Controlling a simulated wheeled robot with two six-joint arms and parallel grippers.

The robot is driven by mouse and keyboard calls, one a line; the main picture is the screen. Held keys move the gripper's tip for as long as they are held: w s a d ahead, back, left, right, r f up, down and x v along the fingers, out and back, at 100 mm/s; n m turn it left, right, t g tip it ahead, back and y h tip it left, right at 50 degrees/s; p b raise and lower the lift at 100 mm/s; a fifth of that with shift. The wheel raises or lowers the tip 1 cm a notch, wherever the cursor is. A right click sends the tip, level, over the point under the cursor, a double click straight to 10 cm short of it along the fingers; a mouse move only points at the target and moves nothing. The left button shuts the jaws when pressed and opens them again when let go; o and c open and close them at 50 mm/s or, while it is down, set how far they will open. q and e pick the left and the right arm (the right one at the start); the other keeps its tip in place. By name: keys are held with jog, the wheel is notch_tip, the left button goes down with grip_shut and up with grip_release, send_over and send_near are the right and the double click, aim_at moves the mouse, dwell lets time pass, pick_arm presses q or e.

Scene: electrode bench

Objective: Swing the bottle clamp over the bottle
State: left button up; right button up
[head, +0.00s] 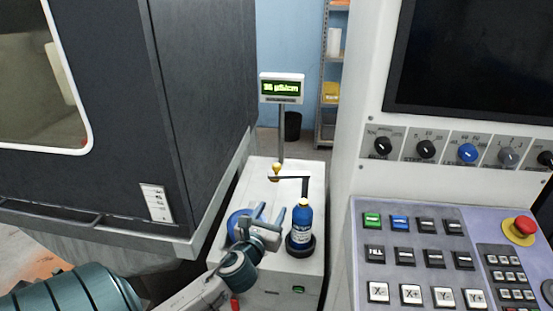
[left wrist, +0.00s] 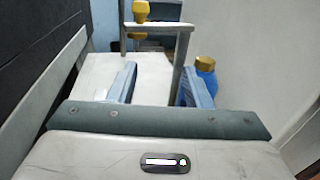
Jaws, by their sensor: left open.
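The bottle (head: 302,224) is blue with a gold cap and stands upright in a dark round base on the white bench. The bottle clamp (head: 290,178) is a thin dark bar on a post behind the bottle. Its bar points left, away from the bottle, with a yellow knob (head: 276,168) at that end. My left gripper (head: 270,208) is open and empty, left of the bottle and in front of the clamp bar. In the left wrist view, the bar (left wrist: 157,28) and knob (left wrist: 140,11) are beyond the open fingers; the bottle (left wrist: 206,76) is partly behind the right finger.
A small display (head: 282,88) stands on a pole at the back of the bench (head: 258,178). A dark machine cabinet (head: 205,90) stands to the left, and a control panel (head: 430,225) to the right.

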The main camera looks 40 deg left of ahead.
pick_arm(q)
jog(key=p, duration=0.2)
send_near(274, 169)
jog(key=p+x, duration=0.2)
jog(key=x, duration=0.8)
jog(key=shift+w, duration=0.1)
jog(key=shift+w+a, duration=0.1)
jog(key=shift+w, duration=0.45)
grip_shut()
